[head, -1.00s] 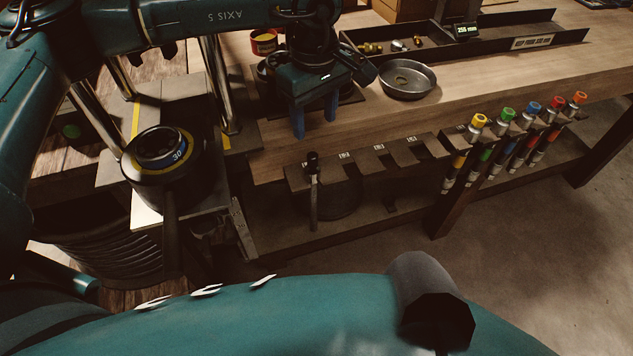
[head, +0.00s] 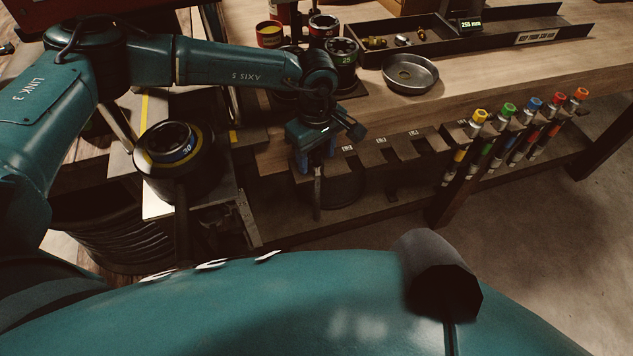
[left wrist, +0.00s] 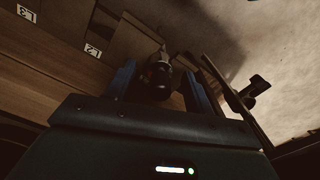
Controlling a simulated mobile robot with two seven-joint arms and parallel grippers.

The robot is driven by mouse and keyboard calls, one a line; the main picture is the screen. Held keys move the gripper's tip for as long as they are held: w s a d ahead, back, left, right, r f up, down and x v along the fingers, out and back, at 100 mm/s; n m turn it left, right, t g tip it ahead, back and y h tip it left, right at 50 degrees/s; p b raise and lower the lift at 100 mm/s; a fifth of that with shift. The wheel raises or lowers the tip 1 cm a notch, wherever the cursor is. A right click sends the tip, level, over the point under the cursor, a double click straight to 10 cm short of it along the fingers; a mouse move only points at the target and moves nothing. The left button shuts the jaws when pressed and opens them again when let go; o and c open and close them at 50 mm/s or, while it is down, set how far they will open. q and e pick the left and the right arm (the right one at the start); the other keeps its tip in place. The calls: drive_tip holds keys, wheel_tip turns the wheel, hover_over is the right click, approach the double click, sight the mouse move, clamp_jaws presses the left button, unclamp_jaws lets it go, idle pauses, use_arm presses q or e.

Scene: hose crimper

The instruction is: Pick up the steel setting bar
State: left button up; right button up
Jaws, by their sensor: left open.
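The steel setting bar (head: 317,191) hangs upright in the leftmost slot of the rack at the bench's front edge. Its lower shaft shows below my left gripper (head: 316,160); its top is hidden there by the gripper. In the left wrist view, the bar's dark round head (left wrist: 160,75) sits between the two blue fingers of my left gripper (left wrist: 157,84). The fingers are open, one on each side of the head. I cannot tell whether either finger touches it. My right gripper is not in view.
The slotted rack (head: 402,150) continues right with empty slots. Several colour-capped tools (head: 533,103) hang farther right. A crimper head marked 30 (head: 170,143) stands left. A round metal dish (head: 410,73) and a long tray (head: 530,38) lie on the bench.

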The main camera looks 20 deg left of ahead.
use_arm(q)
drive_tip(key=c, duration=1)
drive_tip(key=shift+r, duration=0.1)
clamp_jaws()
